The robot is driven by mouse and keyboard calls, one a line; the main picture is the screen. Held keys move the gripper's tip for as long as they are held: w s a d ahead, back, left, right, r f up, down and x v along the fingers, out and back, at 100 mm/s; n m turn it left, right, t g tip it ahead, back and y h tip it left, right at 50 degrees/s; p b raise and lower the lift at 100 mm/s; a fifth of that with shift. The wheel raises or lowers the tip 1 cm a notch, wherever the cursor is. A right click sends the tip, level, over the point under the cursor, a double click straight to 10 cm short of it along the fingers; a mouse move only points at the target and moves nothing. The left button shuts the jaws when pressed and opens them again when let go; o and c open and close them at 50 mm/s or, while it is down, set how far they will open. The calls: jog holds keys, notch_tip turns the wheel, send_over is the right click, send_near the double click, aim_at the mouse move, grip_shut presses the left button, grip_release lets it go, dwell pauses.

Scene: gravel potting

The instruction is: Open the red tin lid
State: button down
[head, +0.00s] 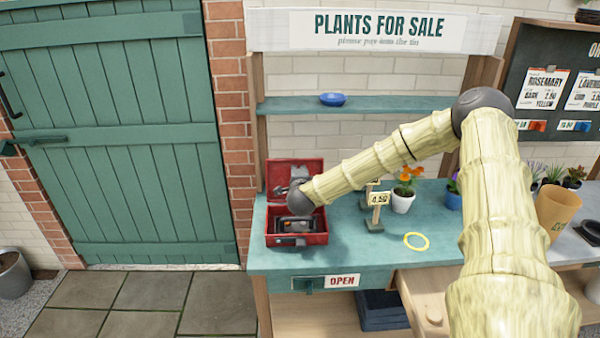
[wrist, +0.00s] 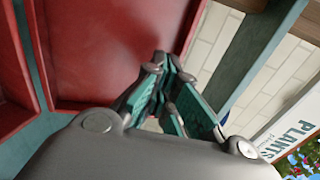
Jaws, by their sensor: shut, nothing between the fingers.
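The red tin (head: 318,238) stands at the left end of the teal table. Its lid (head: 308,166) is raised, standing about upright behind the open box, and the dark inside of the box shows. My gripper (head: 283,190) is in front of the lid, above the box, partly hidden by my wrist. In the wrist view my gripper (wrist: 172,72) has its teal-padded fingers together and empty, close to the right edge of the lid (wrist: 115,45). I cannot tell whether they touch it.
A price sign (head: 379,199), an orange flower in a white pot (head: 402,201) and a yellow ring (head: 416,235) are right of the tin. A shelf (head: 400,103) with a blue bowl (head: 333,99) is above.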

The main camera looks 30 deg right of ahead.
jog(key=r+b+v, duration=0.2)
jog(key=b+v, duration=0.1)
jog(key=v, duration=0.9)
jog(key=shift+d+r, duration=0.15)
jog(key=shift+r, duration=0.25)
jog(key=shift+w, duration=0.1)
